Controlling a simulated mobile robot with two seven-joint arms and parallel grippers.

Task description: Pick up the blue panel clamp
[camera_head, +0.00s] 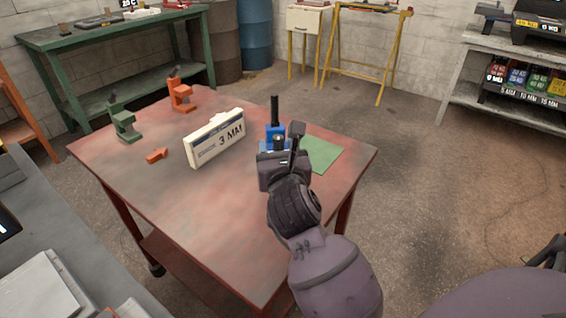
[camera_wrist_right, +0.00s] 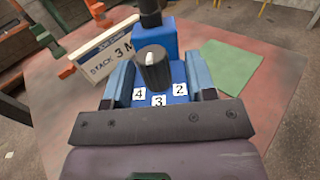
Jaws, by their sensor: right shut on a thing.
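The blue panel clamp (camera_head: 276,131) stands on the red table beside the green square. It has a blue body and a dark upright post; its lower part is mostly hidden behind my right gripper in the head view. In the right wrist view the blue clamp (camera_wrist_right: 172,90) fills the space between the fingers, with labels 4, 3 and 2 on its base and a dark knob in front. My right gripper (camera_head: 276,148) is shut on it, one finger on each side in the wrist view (camera_wrist_right: 159,84). I cannot tell whether the clamp is lifted. My left gripper is not in view.
A white sign reading 3 MM (camera_head: 215,140) stands left of the clamp. A green clamp (camera_head: 125,122), an orange clamp (camera_head: 181,92) and a small orange piece (camera_head: 157,155) sit farther left. The green square (camera_head: 321,153) is right of my gripper. The table's (camera_head: 215,205) front is clear.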

